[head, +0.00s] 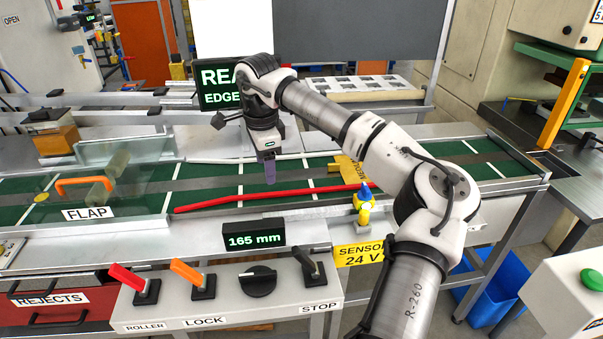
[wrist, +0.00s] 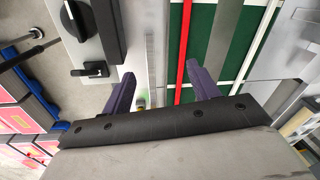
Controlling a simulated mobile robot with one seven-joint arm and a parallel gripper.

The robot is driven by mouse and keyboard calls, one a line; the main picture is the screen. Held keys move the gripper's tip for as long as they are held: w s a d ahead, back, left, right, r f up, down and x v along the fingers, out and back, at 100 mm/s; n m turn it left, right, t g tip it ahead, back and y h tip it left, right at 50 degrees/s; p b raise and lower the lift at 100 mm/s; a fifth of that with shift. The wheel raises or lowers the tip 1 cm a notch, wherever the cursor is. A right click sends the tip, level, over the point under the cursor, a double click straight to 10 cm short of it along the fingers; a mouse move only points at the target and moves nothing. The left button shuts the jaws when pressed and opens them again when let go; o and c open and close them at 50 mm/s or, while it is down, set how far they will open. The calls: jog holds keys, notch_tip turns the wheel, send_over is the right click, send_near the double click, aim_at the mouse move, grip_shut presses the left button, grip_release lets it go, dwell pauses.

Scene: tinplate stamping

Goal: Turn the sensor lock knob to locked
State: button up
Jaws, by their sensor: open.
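A small sensor post (head: 363,214) with a blue top and yellow body stands at the conveyor's near edge, above a yellow "SENSOR 24 V" label (head: 358,254). I cannot tell which part of it is the lock knob or its setting. In the wrist view a small yellow piece (wrist: 140,102) shows beside the left finger, mostly hidden. A black round knob (head: 258,281) sits on the front panel; it also shows in the wrist view (wrist: 76,18). My gripper (head: 269,172) points down above the belt, left of the sensor post. Its purple fingers (wrist: 162,88) are apart, with nothing held.
The panel (head: 225,302) carries a red lever (head: 126,276), an orange lever (head: 188,272) and a black lever (head: 309,262). A "165 mm" display (head: 254,237) stands behind it. A red rail (head: 265,199) runs along the green belt (head: 215,187). A clear flap guard (head: 120,190) stands left.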

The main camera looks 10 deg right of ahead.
aim_at(366, 187)
jog(key=d+r+m+g+h, duration=0.1)
jog(key=d+r+h, duration=0.1)
jog(key=d, duration=0.7)
jog(key=d+r+m+h, duration=0.2)
jog(key=d+r, duration=0.1)
jog(key=d, duration=0.6)
jog(key=shift+h, duration=0.3)
jog(key=p+x, duration=0.2)
jog(key=x, duration=0.5)
jog(key=p+x, duration=0.2)
jog(key=x, duration=0.5)
jog(key=shift+s, duration=0.2)
jog(key=shift+c, duration=0.4)
jog(key=c, duration=0.9)
